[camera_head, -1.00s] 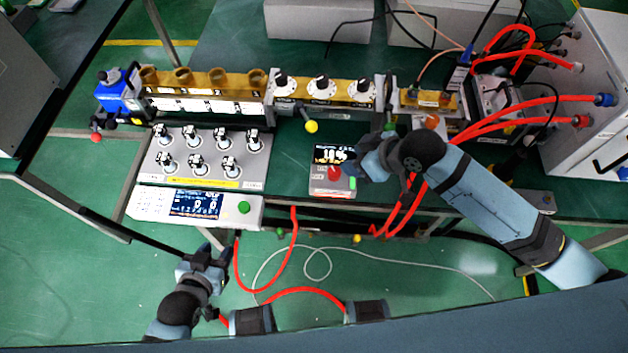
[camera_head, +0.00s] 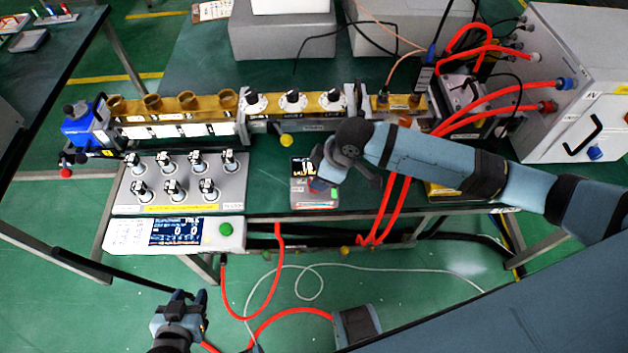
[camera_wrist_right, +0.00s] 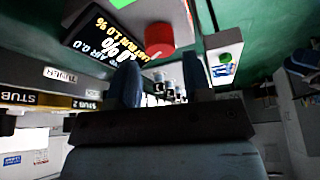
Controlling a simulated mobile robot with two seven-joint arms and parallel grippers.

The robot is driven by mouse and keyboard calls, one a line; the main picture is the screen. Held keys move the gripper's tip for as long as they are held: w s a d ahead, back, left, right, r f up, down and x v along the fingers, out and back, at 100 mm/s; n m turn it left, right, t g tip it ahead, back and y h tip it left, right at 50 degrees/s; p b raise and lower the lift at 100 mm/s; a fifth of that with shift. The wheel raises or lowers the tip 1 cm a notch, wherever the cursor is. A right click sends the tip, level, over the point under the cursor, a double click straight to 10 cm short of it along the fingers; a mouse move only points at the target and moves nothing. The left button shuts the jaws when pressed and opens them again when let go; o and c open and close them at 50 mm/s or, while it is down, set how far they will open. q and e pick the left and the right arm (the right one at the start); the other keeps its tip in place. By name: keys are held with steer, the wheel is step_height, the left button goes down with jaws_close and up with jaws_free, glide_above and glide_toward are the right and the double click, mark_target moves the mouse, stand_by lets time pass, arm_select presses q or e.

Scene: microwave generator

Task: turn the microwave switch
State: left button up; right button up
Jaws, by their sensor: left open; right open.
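The small grey control box (camera_head: 302,192) with a black lit display stands near the table's front edge, partly hidden by my right arm. In the right wrist view, its display (camera_wrist_right: 100,40) and red knob (camera_wrist_right: 159,39) show upside down. My right gripper (camera_wrist_right: 163,78) is open, its two dark fingers apart; the knob appears just past the fingertips, between their lines, with no visible grip on it. My left gripper (camera_head: 186,298) is open and empty, low in front of the table.
A white panel with a display (camera_head: 178,231) and green button (camera_head: 225,229) lies to the left, below a plate of several knobs (camera_head: 184,180). Tuner dials (camera_head: 293,100) stand behind. Red cables (camera_head: 394,208) run at right of the box.

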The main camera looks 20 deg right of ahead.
steer(key=shift+x, duration=2.15)
steer(key=shift+c, duration=0.4)
steer(key=c, duration=0.6)
